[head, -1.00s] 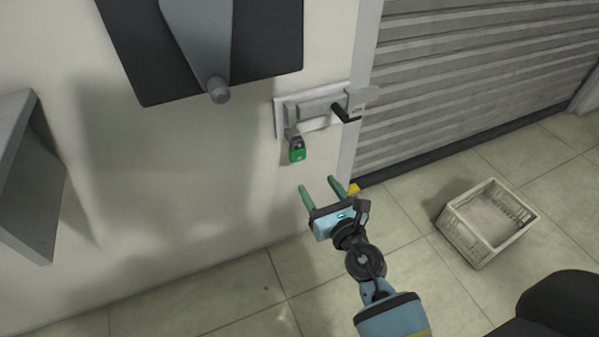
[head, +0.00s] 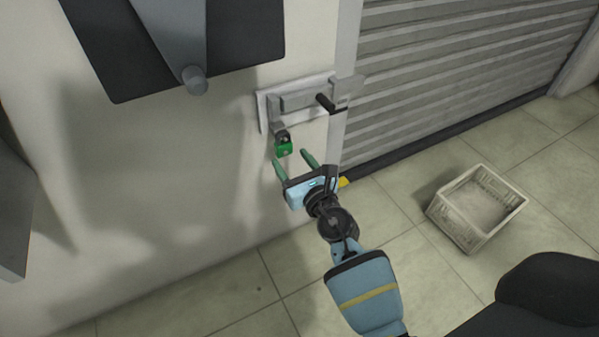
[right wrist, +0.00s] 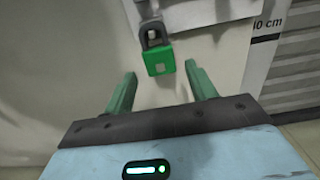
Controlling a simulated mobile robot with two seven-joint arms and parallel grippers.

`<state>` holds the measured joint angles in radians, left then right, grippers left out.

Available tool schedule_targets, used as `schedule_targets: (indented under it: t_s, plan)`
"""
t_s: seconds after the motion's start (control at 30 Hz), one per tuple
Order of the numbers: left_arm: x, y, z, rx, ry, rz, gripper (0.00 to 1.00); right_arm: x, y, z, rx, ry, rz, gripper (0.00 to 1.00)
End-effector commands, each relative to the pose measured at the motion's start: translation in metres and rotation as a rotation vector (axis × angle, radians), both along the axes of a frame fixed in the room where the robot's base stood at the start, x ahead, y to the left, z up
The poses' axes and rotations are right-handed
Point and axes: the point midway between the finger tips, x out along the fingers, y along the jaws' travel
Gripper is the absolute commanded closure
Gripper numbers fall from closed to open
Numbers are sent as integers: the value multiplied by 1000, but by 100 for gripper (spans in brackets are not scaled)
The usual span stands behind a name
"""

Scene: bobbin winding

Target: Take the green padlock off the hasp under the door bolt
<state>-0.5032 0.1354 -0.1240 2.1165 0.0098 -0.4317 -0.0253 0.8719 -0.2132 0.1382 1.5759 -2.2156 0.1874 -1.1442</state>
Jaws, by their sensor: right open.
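The green padlock (head: 284,148) hangs from the hasp (head: 279,129) below the door bolt (head: 300,102) on the pale wall. In the right wrist view the padlock (right wrist: 159,61) shows its green body and dark shackle, just beyond the fingertips and roughly between their lines. My right gripper (head: 294,158) is open and empty, just below the padlock, its green fingers pointing up toward it. The right gripper also shows in the right wrist view (right wrist: 162,82). Whether a fingertip touches the padlock cannot be told. My left gripper is not in view.
A dark panel (head: 110,60) with a grey protruding part is above and left of the bolt. A ribbed roller shutter (head: 440,80) is to the right. A cream crate (head: 457,230) stands on the tiled floor. A grey box-like edge (head: 14,220) juts out at far left.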

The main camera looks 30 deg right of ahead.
Motion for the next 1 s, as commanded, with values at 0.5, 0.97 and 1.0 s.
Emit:
schedule_targets:
  t_s: [0.5,0.97,1.0]
  plan:
    - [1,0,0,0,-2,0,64,29,1,1,-1,-1,-1,44]
    - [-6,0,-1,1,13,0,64,29,1,1,0,-1,0,75]
    - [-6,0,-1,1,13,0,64,29,1,1,0,-1,0,80]
